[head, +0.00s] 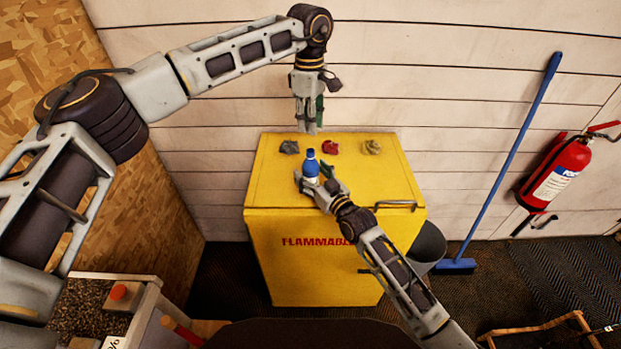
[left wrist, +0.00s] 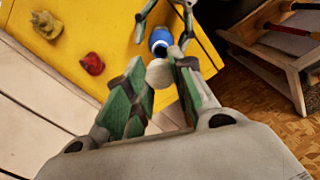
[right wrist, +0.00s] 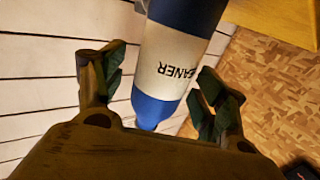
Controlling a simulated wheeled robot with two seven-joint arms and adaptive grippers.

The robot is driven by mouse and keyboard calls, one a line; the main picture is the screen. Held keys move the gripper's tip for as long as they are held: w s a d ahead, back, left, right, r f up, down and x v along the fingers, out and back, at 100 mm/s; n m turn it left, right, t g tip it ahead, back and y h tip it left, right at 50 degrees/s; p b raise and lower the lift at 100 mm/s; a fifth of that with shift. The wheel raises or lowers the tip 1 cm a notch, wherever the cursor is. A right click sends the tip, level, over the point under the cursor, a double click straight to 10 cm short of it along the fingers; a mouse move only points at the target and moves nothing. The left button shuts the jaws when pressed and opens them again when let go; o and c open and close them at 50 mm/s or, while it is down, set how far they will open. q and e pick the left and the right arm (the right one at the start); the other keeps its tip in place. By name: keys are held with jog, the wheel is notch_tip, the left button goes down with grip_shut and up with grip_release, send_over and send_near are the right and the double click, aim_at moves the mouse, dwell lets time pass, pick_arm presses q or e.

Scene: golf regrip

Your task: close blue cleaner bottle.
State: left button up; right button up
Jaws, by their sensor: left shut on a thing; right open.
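The blue and white cleaner bottle (head: 311,168) stands upright on the yellow cabinet top. Its label shows upside down in the right wrist view (right wrist: 175,62). My right gripper (head: 316,181) is open at the bottle, with a finger on either side of it in the right wrist view. My left gripper (head: 309,129) is above and behind the bottle, pointing down. It is shut on a small pale round thing (left wrist: 160,73), which looks like a cap. In the left wrist view the blue bottle top (left wrist: 160,41) shows just beyond this pale thing, and the two look apart.
The yellow cabinet (head: 280,191) has a grey rag (head: 289,147), a red rag (head: 331,147) and a tan rag (head: 372,147) along its back. A plank wall stands behind. A bin (head: 428,245), blue broom (head: 512,155) and fire extinguisher (head: 556,173) are to the right.

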aim_at(311, 151)
jog(key=shift+w+a, duration=0.2)
jog(key=shift+w, duration=0.1)
jog(key=c, duration=1.6)
pick_arm(q)
jog(key=shift+f, duration=2.45)
pick_arm(e)
jog(key=shift+o, duration=0.2)
pick_arm(q)
jog(key=shift+f, duration=0.1)
jog(key=shift+f, duration=0.8)
jog(key=shift+f, duration=0.55)
pick_arm(e)
grip_shut()
